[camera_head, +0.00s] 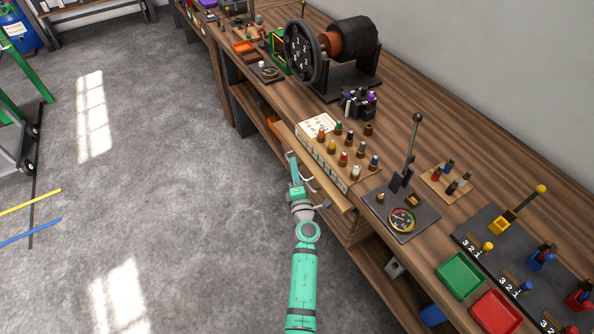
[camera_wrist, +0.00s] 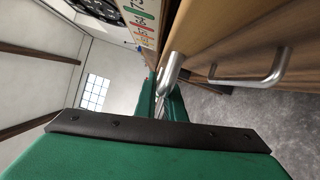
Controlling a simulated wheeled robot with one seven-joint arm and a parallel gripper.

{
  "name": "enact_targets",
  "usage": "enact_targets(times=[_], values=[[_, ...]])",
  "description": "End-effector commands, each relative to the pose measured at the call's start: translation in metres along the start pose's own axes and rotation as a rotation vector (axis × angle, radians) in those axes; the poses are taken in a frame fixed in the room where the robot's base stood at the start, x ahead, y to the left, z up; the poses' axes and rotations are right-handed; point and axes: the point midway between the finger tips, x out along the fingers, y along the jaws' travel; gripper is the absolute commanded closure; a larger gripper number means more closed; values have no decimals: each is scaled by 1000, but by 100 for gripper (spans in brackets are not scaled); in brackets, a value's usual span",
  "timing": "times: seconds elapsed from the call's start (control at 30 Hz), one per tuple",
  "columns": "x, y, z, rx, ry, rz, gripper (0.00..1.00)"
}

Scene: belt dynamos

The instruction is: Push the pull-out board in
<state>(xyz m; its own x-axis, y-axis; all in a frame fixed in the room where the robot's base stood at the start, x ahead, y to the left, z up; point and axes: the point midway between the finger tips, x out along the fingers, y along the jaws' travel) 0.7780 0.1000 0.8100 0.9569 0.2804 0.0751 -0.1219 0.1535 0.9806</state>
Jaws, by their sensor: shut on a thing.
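The pull-out board (camera_head: 341,197) is a pale wooden strip that juts out along the front edge of the long bench, below the peg box. In the wrist view a wooden face (camera_wrist: 235,30) fills the upper right. A metal handle (camera_wrist: 173,69) shows there between the fingers of my gripper (camera_wrist: 163,98). My gripper, green, is also seen from above in the head view (camera_head: 292,163), close against the front of the board. It is shut on this handle; the exact contact is partly hidden by the fingers. A second curved metal handle (camera_wrist: 255,76) is to the right.
The peg box (camera_head: 333,158) with coloured pegs stands on the bench (camera_head: 425,130) just behind the board. A lever plate (camera_head: 402,215) is to its right and a dynamo (camera_head: 340,50) further back. The grey floor (camera_head: 170,190) left of my arm is clear.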

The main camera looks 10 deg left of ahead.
Motion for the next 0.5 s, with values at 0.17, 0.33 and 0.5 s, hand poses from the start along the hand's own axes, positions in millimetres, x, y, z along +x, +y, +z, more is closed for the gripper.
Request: enact_targets(times=[0.17, 0.33, 0.5], values=[[1, -2, 6, 1, -7, -2, 100], [1, -2, 6, 1, -9, -3, 100], [0, -2, 6, 1, -9, -3, 74]])
